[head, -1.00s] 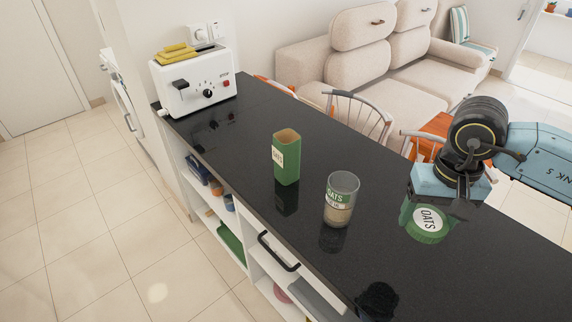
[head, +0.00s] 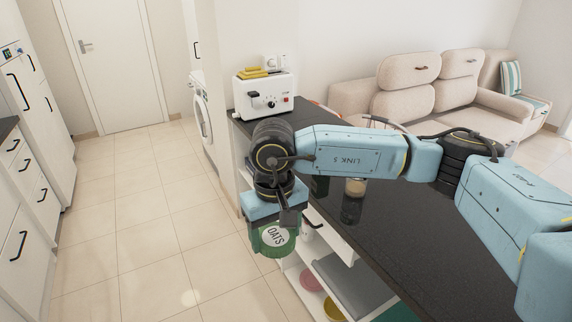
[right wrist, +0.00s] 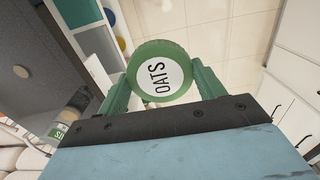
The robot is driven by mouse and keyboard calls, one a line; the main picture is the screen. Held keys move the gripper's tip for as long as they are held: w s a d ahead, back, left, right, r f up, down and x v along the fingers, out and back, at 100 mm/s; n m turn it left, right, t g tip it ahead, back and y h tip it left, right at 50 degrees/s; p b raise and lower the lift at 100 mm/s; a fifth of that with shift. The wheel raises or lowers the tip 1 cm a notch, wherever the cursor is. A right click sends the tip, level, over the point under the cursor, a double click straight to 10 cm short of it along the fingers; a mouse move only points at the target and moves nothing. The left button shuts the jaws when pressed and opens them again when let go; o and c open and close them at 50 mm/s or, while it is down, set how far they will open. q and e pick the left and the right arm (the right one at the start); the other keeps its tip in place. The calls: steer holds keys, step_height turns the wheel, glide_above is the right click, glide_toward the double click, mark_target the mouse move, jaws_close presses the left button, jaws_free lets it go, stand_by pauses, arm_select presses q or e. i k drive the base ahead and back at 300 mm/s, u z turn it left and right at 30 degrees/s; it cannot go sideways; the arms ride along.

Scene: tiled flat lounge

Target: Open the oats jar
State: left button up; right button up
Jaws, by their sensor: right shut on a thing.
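The green oats lid (head: 275,237), with a white OATS label, is clamped between the fingers of my right gripper (head: 274,242). The lid (right wrist: 158,72) faces the right wrist camera between two green fingers (right wrist: 162,84). It is held off the counter's near edge, in front of the shelves and apart from the jar. The glass oats jar (head: 355,187) stands on the black counter, its upper part hidden behind my right arm. Part of the jar (right wrist: 66,126) also shows at the lower left of the right wrist view. My left gripper is out of view.
The black counter (head: 420,250) runs under my right arm. A white toaster (head: 266,97) with yellow items on top stands at the counter's far end. Open shelves lie below; the tiled floor (head: 150,230) at left is clear.

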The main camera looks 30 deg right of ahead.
mark_target(354, 187)
steer(key=u, duration=0.35)
steer(key=i, duration=2.1)
steer(key=z, duration=1.75)
steer(key=i, duration=0.65)
steer(key=z, duration=0.55)
